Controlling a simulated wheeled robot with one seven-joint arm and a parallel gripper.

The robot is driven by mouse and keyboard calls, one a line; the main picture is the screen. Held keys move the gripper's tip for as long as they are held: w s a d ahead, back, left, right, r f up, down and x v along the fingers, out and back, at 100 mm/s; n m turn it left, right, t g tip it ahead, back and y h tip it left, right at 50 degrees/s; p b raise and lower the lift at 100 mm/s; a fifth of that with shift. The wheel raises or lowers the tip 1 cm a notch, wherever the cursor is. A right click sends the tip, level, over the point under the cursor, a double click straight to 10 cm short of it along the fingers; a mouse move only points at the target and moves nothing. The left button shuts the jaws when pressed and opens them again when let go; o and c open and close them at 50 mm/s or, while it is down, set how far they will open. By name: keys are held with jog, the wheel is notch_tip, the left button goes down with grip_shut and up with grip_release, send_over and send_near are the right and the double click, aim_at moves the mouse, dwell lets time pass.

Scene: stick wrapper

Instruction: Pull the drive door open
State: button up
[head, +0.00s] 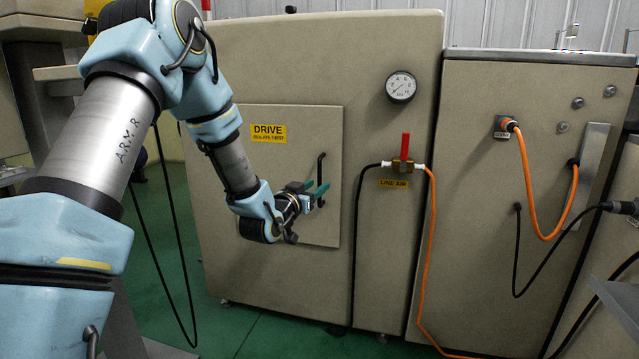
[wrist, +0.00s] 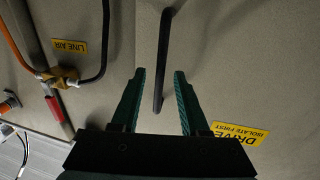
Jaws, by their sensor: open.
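The drive door (head: 290,140) is a beige panel on the front of the large cabinet, with a yellow DRIVE label (head: 269,133). It looks closed. Its black bar handle (head: 320,180) stands upright near the door's right edge. My gripper (head: 318,193) is at the lower part of the handle. In the wrist view, the gripper (wrist: 160,82) is open, with a green finger on each side of the handle (wrist: 162,65). Gaps show between the fingers and the bar. The DRIVE label also shows in the wrist view (wrist: 240,132).
Right of the door are a red-handled LINE AIR valve (head: 403,160) with a black and an orange hose, and a pressure gauge (head: 401,86) above. A second cabinet (head: 470,200) with cables stands further right. Green floor (head: 255,335) is open in front.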

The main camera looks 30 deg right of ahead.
jog(key=shift+x, duration=1.35)
jog(key=shift+c, duration=0.3)
grip_shut()
